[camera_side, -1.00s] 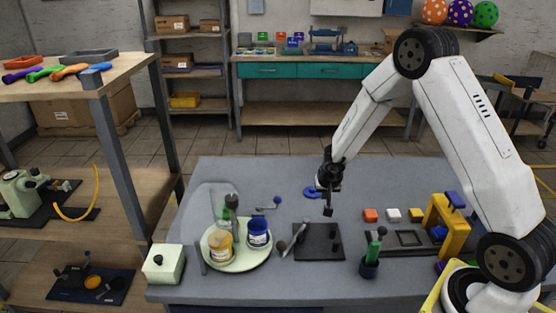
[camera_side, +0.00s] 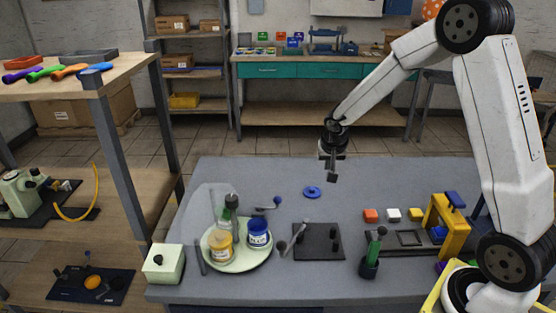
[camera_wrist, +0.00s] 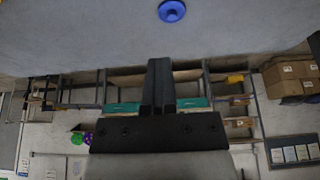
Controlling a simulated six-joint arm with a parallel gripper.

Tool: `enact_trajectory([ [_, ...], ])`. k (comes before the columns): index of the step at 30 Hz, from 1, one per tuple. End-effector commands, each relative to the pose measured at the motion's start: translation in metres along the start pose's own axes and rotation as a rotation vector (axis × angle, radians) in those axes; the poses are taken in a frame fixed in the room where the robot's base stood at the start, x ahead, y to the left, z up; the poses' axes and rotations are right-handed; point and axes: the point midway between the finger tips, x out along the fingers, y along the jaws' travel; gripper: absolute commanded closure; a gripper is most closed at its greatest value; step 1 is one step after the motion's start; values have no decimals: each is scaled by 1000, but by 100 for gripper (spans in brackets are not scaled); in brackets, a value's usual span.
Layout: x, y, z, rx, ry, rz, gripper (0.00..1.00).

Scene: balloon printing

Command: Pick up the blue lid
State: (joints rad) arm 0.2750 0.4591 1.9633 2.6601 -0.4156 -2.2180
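The blue lid (camera_side: 312,192) is a small round disc with a raised knob, lying on the grey table near its far edge. It also shows at the top edge of the wrist view (camera_wrist: 172,11). My gripper (camera_side: 331,176) is above the table, up and to the right of the lid in the side view, apart from it. In the wrist view its two dark fingers (camera_wrist: 159,75) are together with nothing between them. A jar with blue contents (camera_side: 258,234) stands on the pale round tray (camera_side: 238,264).
A yellow jar (camera_side: 221,247) shares the tray. A dark plate (camera_side: 318,242), a green-handled tool in a cup (camera_side: 369,262), coloured blocks (camera_side: 393,214) and a yellow press frame (camera_side: 447,222) stand nearer. The table around the lid is clear.

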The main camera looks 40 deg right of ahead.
Motion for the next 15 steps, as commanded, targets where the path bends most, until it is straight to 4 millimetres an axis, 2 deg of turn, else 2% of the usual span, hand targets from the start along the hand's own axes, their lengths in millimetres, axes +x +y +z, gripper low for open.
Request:
enact_trajectory([
  [14,0,0,0,0,0,0,100],
  [15,0,0,0,0,0,0,90],
])
